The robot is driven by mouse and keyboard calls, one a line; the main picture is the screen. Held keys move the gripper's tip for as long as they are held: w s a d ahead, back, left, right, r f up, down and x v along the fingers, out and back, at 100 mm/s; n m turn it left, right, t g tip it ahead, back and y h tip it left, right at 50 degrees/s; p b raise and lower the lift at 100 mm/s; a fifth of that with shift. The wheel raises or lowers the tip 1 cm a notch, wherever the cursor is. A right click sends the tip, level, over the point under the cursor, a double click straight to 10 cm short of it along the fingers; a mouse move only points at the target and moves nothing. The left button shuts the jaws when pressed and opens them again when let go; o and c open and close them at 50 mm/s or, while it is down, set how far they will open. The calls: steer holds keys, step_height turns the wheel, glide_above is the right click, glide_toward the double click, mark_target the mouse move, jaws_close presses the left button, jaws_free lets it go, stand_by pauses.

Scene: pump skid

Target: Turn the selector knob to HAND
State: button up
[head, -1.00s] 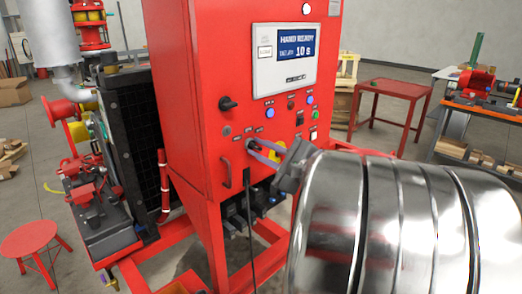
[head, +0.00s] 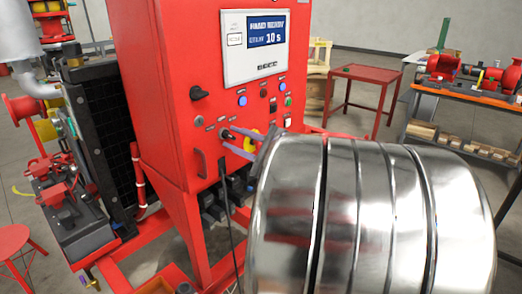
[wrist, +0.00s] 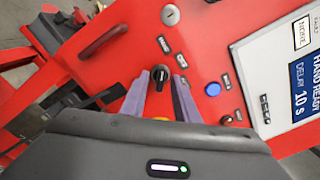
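The selector knob is black with a pale pointer mark and shows in the wrist view (wrist: 160,76), on the red panel between the two purple fingers of my gripper (wrist: 159,88). The fingers stand apart, one on each side of the knob, with a visible gap at each side. Whether either touches it I cannot tell. The display (head: 266,32) reads HAND READY, DELAY 10 s.
A yellow part (head: 250,140) lies just beside my fingers. A red table (head: 365,75) stands behind at right.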

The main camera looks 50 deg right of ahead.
steer(key=s, duration=1.3)
steer(key=shift+d, duration=0.15)
steer(key=shift+w+f, duration=0.1)
steer(key=shift+f, duration=0.05)
